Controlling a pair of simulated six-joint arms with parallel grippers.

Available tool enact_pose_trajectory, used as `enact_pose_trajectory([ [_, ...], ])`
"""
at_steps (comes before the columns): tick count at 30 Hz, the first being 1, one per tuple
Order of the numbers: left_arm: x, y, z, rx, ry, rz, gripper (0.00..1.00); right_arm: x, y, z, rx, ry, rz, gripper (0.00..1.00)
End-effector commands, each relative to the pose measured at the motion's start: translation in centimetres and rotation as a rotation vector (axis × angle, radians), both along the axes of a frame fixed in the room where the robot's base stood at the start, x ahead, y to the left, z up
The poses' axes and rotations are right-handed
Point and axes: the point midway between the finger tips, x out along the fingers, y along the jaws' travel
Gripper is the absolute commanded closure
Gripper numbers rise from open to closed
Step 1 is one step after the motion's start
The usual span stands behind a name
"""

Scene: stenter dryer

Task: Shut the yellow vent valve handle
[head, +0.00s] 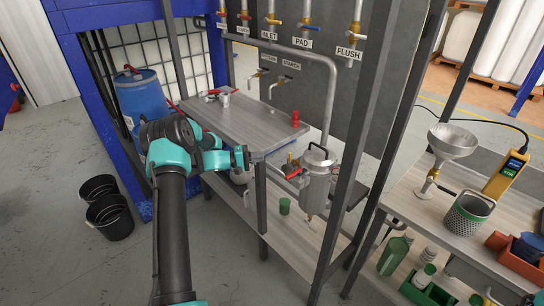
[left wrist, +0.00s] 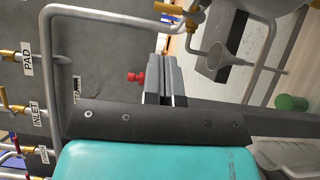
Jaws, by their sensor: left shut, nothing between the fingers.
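A metal vessel (head: 317,180) with a black-handled lid hangs beside the grey tabletop. Small brass fittings (head: 291,160) and a red lever (head: 294,174) sit on its left side. I cannot clearly make out which fitting is the yellow vent valve handle. My left gripper (head: 246,158) is above the front edge of the tabletop, left of the vessel and apart from it. In the left wrist view its two grey fingers (left wrist: 164,72) are together with nothing between them. Brass valve parts (left wrist: 190,18) show beyond them at the top. My right gripper is not seen.
Labelled pipe valves such as PAD (head: 305,24) and FLUSH (head: 354,36) line the back. A red object (head: 295,118) stands on the tabletop (head: 250,125). Dark frame posts (head: 345,170) rise close right of the vessel. A green cup (head: 284,206) is on the lower shelf.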

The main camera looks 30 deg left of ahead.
Motion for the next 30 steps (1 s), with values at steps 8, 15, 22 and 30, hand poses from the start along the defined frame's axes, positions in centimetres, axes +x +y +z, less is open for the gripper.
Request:
enact_pose_trajectory([
  [8, 2.3, -2.6, 0.0, -0.001, 0.001, -0.003, 1.0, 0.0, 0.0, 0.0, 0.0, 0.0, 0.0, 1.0],
  [15, 5.0, -5.5, 0.1, -0.001, 0.001, -0.003, 1.0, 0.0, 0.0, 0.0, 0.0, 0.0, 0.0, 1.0],
  [22, 6.4, -6.9, 0.1, -0.001, 0.001, -0.001, 1.0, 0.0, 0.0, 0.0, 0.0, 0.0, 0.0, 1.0],
  [30, 6.5, -7.1, 0.2, -0.001, 0.001, 0.0, 1.0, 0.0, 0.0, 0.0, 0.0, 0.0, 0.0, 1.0],
])
